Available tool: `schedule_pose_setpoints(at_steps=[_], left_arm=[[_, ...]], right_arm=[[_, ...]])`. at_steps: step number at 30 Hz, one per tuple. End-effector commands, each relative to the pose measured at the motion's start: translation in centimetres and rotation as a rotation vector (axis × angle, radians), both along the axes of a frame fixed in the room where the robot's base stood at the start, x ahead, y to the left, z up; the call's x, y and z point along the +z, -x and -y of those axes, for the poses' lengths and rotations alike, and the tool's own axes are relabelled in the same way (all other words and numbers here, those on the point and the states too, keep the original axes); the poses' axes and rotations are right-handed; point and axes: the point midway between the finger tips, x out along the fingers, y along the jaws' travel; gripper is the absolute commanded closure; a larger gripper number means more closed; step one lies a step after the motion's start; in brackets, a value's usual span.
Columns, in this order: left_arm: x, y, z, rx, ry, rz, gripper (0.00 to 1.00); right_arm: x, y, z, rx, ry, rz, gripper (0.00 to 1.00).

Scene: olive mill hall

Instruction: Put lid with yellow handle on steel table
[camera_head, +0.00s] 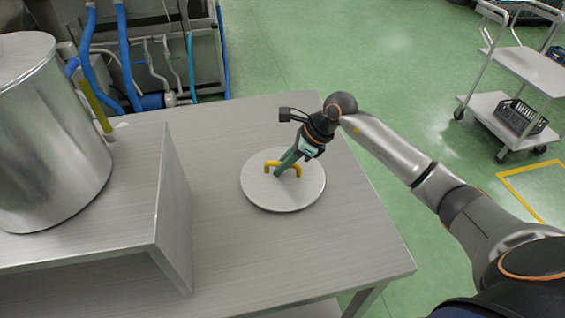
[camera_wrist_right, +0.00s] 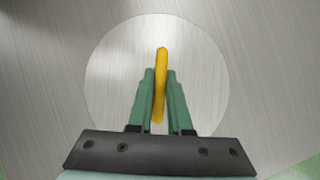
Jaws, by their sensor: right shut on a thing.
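The round steel lid (camera_head: 262,195) with its yellow handle (camera_head: 270,164) is at the steel table (camera_head: 235,255), right of its raised shelf. It looks flat on or just above the tabletop; I cannot tell if it touches. My right gripper (camera_head: 283,171) reaches down to the handle and is shut on it. In the right wrist view the green fingers (camera_wrist_right: 160,95) close on both sides of the yellow handle (camera_wrist_right: 161,60), with the lid (camera_wrist_right: 112,70) behind. My left gripper is not in view.
A large steel drum (camera_head: 50,140) stands on the raised shelf (camera_head: 135,205) at the left. Blue hoses (camera_head: 125,50) hang behind the table. A cart (camera_head: 520,70) with a dark crate (camera_head: 520,117) stands at the far right. The table's front right is bare.

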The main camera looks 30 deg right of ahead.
Motion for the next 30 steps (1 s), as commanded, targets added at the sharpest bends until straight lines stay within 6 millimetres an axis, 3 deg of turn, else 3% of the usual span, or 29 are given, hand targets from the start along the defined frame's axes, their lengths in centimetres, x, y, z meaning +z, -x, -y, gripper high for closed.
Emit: schedule_pose_setpoints(at_steps=[8, 9, 17, 25, 30], left_arm=[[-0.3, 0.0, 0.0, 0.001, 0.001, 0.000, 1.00], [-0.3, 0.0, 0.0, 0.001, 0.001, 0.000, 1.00], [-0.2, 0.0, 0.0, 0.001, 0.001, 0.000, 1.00], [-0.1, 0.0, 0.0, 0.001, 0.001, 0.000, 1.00], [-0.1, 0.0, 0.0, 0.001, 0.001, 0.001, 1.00]], right_arm=[[-0.1, -0.1, 0.0, -0.001, -0.001, 0.004, 1.00], [-0.2, -0.1, 0.0, 0.000, 0.001, 0.002, 0.82], [-0.1, 0.0, 0.0, -0.001, 0.000, 0.001, 0.53], [0.0, 0.0, 0.0, -0.001, 0.000, 0.001, 0.53], [1.4, 0.4, 0.9, -0.002, 0.004, 0.003, 0.53]])
